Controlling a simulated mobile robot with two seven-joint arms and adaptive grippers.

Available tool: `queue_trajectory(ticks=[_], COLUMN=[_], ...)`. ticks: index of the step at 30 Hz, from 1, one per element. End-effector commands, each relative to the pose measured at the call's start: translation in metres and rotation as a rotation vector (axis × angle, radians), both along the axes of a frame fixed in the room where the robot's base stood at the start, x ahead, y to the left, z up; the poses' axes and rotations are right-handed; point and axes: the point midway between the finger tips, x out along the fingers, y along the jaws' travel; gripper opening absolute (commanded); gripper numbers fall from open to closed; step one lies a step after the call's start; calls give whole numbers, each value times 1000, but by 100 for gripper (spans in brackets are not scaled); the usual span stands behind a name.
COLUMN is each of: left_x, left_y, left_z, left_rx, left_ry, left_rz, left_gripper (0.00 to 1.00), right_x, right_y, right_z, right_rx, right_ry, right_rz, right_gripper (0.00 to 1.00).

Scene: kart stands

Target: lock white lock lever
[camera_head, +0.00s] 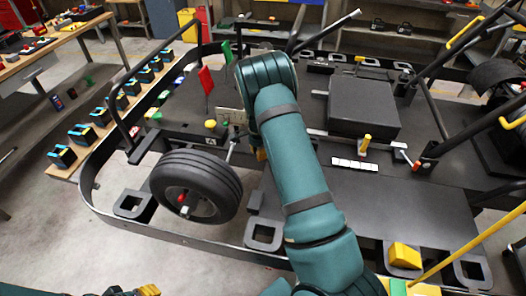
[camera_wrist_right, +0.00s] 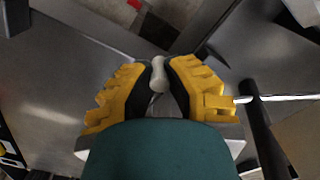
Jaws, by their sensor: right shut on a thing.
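The white lock lever (camera_wrist_right: 158,72) shows in the right wrist view as a pale, rounded handle between the yellow fingers. My right gripper (camera_wrist_right: 161,88) is shut on it. In the head view my green right arm hides most of that gripper, with only a bit of yellow (camera_head: 261,154) showing beside the arm; I cannot make out the held lever there. My left gripper (camera_head: 146,290) shows only as yellow tips at the bottom edge, away from the kart, and its opening cannot be judged.
The black kart frame (camera_head: 100,213) surrounds the work area, with a wheel (camera_head: 195,187) at its left front. A black box (camera_head: 363,107) and a yellow knob (camera_head: 365,143) stand right of my arm.

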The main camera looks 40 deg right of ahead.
Motion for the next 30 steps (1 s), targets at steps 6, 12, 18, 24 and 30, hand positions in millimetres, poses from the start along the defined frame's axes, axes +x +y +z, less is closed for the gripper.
queue_trajectory(ticks=[6, 12, 18, 24, 30], left_x=[0, 0, 0, 0, 0], left_y=[0, 0, 0, 0, 0], left_z=[4, 5, 6, 6, 6], left_rx=[-1, -1, -1, -1, -1], left_ry=[0, 0, 0, 0, 0], left_rz=[0, 0, 0, 0, 0], left_gripper=[44, 44, 44, 44, 44], right_x=[7, 10, 12, 12, 12], right_y=[7, 10, 12, 12, 12], right_z=[1, 0, 1, 0, 0], right_rx=[0, 1, 1, 1, 1], right_ry=[-1, -1, -1, -2, -2], right_rz=[-141, -225, -262, -270, -269], right_gripper=[0, 0, 0, 0, 0])
